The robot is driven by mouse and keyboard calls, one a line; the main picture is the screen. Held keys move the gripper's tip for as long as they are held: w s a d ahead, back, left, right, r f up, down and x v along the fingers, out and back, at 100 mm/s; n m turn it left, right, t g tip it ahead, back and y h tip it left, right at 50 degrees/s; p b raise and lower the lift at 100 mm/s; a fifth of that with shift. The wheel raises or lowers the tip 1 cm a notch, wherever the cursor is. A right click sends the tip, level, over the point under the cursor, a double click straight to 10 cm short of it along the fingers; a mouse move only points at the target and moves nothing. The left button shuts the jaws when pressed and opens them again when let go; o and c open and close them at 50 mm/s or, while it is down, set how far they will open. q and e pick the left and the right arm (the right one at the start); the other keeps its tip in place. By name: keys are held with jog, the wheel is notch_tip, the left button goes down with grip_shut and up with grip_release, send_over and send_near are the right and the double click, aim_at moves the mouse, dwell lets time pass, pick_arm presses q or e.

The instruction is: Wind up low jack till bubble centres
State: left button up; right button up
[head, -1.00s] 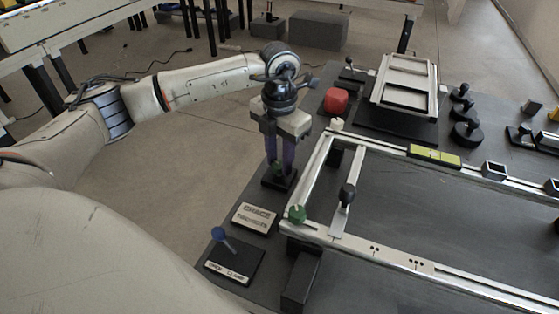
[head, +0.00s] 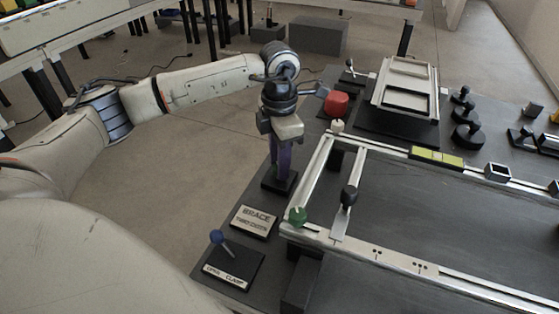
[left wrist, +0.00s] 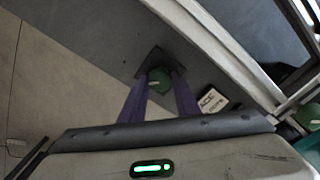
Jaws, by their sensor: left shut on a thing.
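A pale rectangular frame (head: 318,170) lies on the dark table, with a yellow-green level (head: 437,158) on its far rail. The bubble is too small to read. My left gripper (head: 279,178) points down at the frame's left, its purple fingers over a small black base (head: 266,186). In the head view the fingers hide this knob. Another green knob (head: 297,216) sits at the frame's near left corner. My right gripper is not in view.
A BRACE sign (head: 253,221) and a blue-knobbed lever (head: 217,237) on a labelled plate stand nearer.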

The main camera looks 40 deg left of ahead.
pick_arm(q)
jog(key=shift+r, duration=0.1)
jog(key=o, duration=1)
jog(key=shift+o, duration=0.2)
notch_tip(320, 180, up, 10)
jog(key=shift+r, duration=0.15)
